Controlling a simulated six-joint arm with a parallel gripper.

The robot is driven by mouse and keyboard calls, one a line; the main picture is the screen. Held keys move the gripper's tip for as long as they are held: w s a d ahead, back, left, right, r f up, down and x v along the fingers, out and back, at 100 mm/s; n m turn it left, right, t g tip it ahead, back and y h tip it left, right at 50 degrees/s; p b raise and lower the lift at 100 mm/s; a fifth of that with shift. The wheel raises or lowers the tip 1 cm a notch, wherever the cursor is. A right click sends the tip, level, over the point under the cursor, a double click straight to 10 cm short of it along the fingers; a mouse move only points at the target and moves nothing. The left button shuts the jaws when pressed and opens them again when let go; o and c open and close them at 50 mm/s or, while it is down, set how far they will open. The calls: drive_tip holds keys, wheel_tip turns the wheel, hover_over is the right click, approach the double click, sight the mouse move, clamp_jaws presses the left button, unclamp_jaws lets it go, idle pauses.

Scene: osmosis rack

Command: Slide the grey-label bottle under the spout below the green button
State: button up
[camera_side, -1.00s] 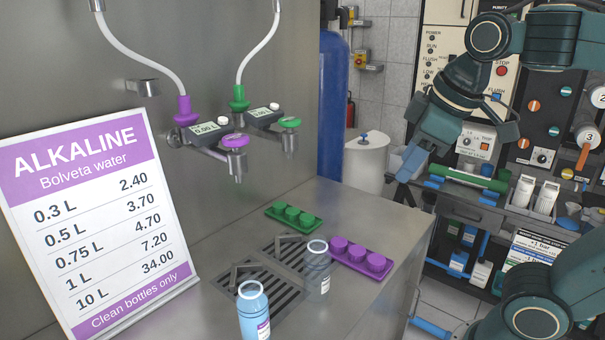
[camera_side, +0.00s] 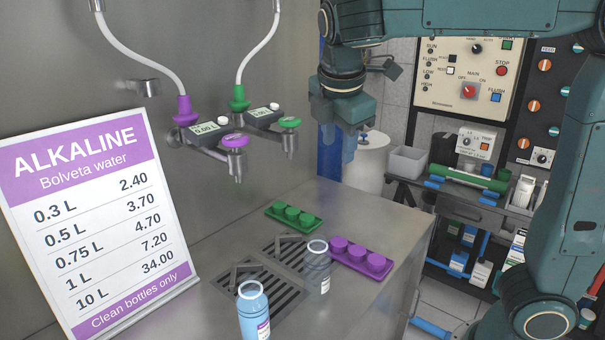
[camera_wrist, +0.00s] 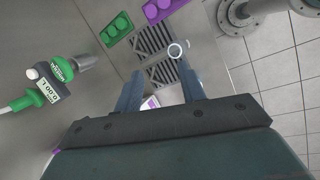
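The grey bottle (camera_side: 317,268) with a pale label stands upright on the counter, beside the drain grates' right edge. In the wrist view its round mouth (camera_wrist: 178,50) shows beyond my fingertips. The green button (camera_side: 290,122) tops the right-hand tap, with its spout (camera_side: 290,145) below it, over the back of the counter. The green button (camera_wrist: 61,69) also shows at left in the wrist view. My gripper (camera_side: 338,148) hangs fingers down, high above the counter's back right. In the wrist view my gripper (camera_wrist: 160,88) is open, apart from the bottle.
A blue bottle (camera_side: 253,314) with a purple label stands at the front. A purple-button tap (camera_side: 235,142) hangs left of the green one. A green cap tray (camera_side: 293,217) lies behind, a purple one (camera_side: 384,273) right of the grey bottle. A price sign (camera_side: 97,220) stands left.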

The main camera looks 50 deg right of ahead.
sight(310, 282)
drive_tip(key=shift+w+a+f+n+g+h, duration=0.75)
drive_tip(key=shift+w+a+f+n, duration=0.8)
drive_tip(key=shift+a+n, duration=1.45)
wheel_tip(310, 282, down, 26)
drive_tip(key=shift+w+f, duration=0.1)
drive_tip(key=shift+f, duration=0.2)
drive_tip(key=shift+d+f, duration=0.15)
drive_tip(key=shift+f, duration=1.05)
drive_tip(key=shift+d+f, duration=0.2)
drive_tip(key=shift+f, duration=0.95)
drive_tip(key=shift+d+f, duration=0.15)
drive_tip(key=shift+f, duration=1.05)
drive_tip(key=shift+w+d+r, duration=0.1)
drive_tip(key=shift+w+d, duration=0.2)
drive_tip(key=shift+d, duration=1.3)
drive_tip(key=shift+w+d+f, duration=0.1)
drive_tip(key=shift+w+d, duration=0.25)
drive_tip(key=shift+d, duration=1.2)
drive_tip(key=shift+w+d+r, duration=0.1)
drive_tip(key=shift+w+d, duration=0.2)
drive_tip(key=shift+d, duration=1.3)
drive_tip(key=shift+s+a, duration=0.25)
drive_tip(key=shift+a, duration=1)
drive_tip(key=shift+s+a, duration=0.2)
drive_tip(key=shift+a, duration=1.05)
drive_tip(key=shift+r, duration=0.15)
